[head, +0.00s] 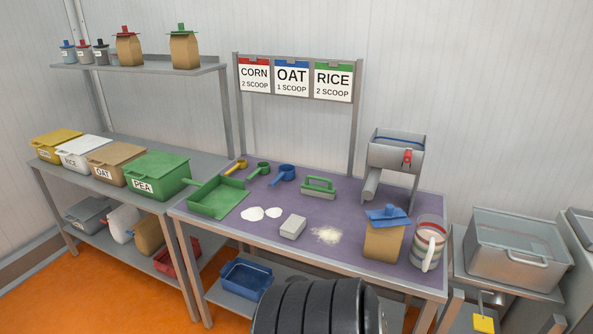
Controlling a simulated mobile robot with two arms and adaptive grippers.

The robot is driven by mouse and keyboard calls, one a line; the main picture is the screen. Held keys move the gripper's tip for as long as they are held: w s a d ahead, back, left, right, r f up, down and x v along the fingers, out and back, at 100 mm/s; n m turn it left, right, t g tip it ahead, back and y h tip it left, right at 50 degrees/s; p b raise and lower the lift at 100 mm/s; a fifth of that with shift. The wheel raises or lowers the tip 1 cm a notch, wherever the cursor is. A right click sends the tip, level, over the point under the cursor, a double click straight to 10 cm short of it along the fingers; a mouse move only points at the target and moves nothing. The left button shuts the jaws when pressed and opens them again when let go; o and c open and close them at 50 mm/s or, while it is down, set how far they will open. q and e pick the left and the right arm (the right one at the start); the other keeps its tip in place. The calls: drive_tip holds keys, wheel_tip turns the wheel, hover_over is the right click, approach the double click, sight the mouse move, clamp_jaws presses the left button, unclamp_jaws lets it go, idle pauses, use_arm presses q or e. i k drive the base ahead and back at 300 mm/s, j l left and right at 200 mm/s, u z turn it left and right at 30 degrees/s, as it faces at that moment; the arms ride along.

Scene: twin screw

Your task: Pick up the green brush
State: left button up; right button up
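The green brush (319,188) lies on the purple-topped table (335,216), toward the back and near its middle. It has a green looped handle on top and a pale base of bristles below. Nothing touches or covers it. Neither of my grippers shows in the head view.
Near the brush are a blue scoop (284,175), a grey block (292,226), a powder pile (327,235) and white pieces. A green dustpan (217,197) lies left. A metal dispenser (396,152), paper bag (383,240) and striped jug (428,245) stand right.

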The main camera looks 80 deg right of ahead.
sight(322, 191)
drive_tip(key=i+l+z, duration=0.1)
drive_tip(key=i+z, duration=0.8)
drive_tip(key=i+j+z, duration=0.25)
drive_tip(key=i+z, duration=0.2)
drive_tip(key=k, duration=0.05)
